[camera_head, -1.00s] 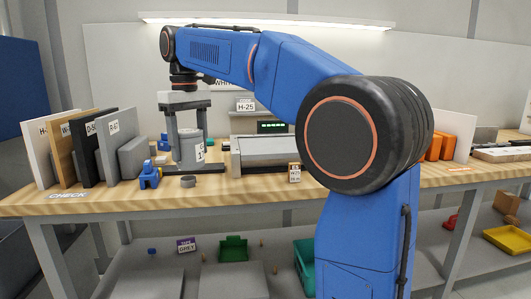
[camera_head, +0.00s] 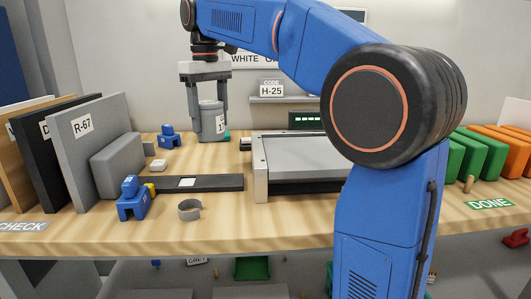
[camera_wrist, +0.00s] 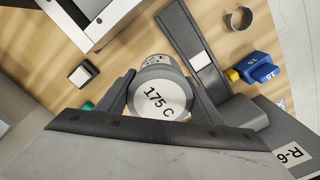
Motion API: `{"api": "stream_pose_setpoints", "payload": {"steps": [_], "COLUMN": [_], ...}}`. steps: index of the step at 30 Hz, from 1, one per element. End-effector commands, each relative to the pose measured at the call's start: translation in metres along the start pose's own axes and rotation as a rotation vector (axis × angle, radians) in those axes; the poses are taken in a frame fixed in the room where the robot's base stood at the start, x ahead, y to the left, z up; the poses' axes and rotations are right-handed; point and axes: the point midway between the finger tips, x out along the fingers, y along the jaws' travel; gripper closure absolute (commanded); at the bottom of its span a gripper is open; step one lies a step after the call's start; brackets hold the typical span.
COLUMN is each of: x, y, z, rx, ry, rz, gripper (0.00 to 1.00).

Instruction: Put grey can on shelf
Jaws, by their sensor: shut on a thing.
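The grey can (camera_head: 212,120) is held upright between the two fingers of my gripper (camera_head: 208,128). The gripper is shut on its sides from above. In the wrist view the can's round lid (camera_wrist: 160,99) reads "175 C" and sits between the fingers. The can is over the back left part of the worktable (camera_head: 290,222); I cannot tell whether its bottom touches the wood. A small grey wall shelf (camera_head: 290,100) with an "H-25" label is on the back wall, right of the can.
A grey machine (camera_head: 262,170) stands right of the can. A dark strip (camera_head: 225,182), a blue clamp (camera_head: 133,203) and a grey ring (camera_head: 189,210) lie in front. Upright boards (camera_head: 85,150) stand at left, green blocks (camera_head: 468,155) at right. Front table middle is clear.

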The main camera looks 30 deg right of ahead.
Motion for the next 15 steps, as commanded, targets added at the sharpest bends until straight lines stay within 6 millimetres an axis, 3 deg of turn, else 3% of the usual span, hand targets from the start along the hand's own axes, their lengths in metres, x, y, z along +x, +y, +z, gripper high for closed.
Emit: {"api": "stream_pose_setpoints", "payload": {"steps": [10,15], "x": [0.046,0.058], "y": [0.000,0.000], "z": [0.001,0.000], "rx": [0.000,0.000], "ry": [-0.002,-0.001], "rz": [0.000,0.000], "gripper": [0.76,0.76]}}
